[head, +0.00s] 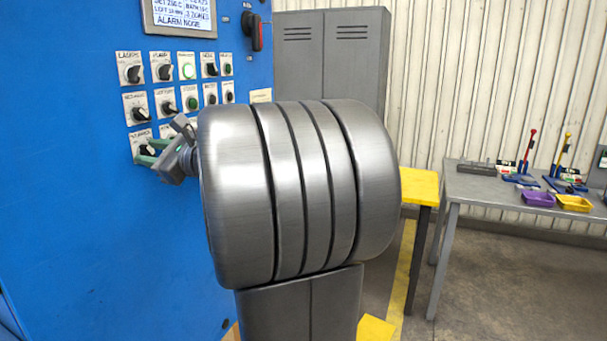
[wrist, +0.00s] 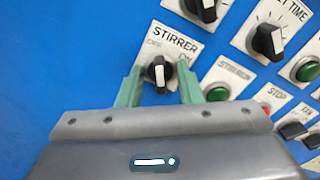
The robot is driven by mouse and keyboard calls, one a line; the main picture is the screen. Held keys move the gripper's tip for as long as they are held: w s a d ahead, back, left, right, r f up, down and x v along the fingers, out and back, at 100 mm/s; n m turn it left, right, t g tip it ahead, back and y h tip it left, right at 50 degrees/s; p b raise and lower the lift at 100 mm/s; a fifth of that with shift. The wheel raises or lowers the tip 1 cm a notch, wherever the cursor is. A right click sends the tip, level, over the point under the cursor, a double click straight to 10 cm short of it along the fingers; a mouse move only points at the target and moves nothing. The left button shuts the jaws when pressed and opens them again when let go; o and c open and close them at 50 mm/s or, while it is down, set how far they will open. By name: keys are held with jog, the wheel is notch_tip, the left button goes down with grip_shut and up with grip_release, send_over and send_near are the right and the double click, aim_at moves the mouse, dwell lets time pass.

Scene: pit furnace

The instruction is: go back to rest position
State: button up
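My gripper (wrist: 159,88) is in front of the blue control panel (wrist: 80,60), at the STIRRER knob (wrist: 158,73). Its two green fingers stand apart on either side of the black knob, with a narrow gap showing at each side. The knob's white mark runs nearly upright in the wrist picture; I cannot tell which setting it marks. In the head view my gripper (head: 148,155) is at the lower left of the panel's knob rows, and my large grey arm fills the middle and hides what lies behind it.
More knobs, such as the SET TIME knob (wrist: 268,42), and a green button (wrist: 217,92) are close to my gripper. A grey cabinet (head: 365,40), a yellow table (head: 424,187) and a grey workbench (head: 470,183) with purple and yellow bins stand to the right. Floor shows at lower right.

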jog(key=shift+d+r+m+p, duration=0.2)
jog(key=shift+r+m+p, duration=0.05)
jog(key=shift+m+p, duration=0.75)
jog(key=m+p, duration=0.3)
jog(key=shift+m, duration=0.3)
jog(key=m+p, duration=0.5)
jog(key=m, duration=0.1)
jog(key=shift+f+m+p, duration=0.1)
jog(key=shift+m+p, duration=0.2)
jog(key=shift+f+b+v, duration=0.2)
jog(key=shift+b+v, duration=0.3)
jog(key=shift+v, duration=0.6)
jog(key=shift+d, duration=0.15)
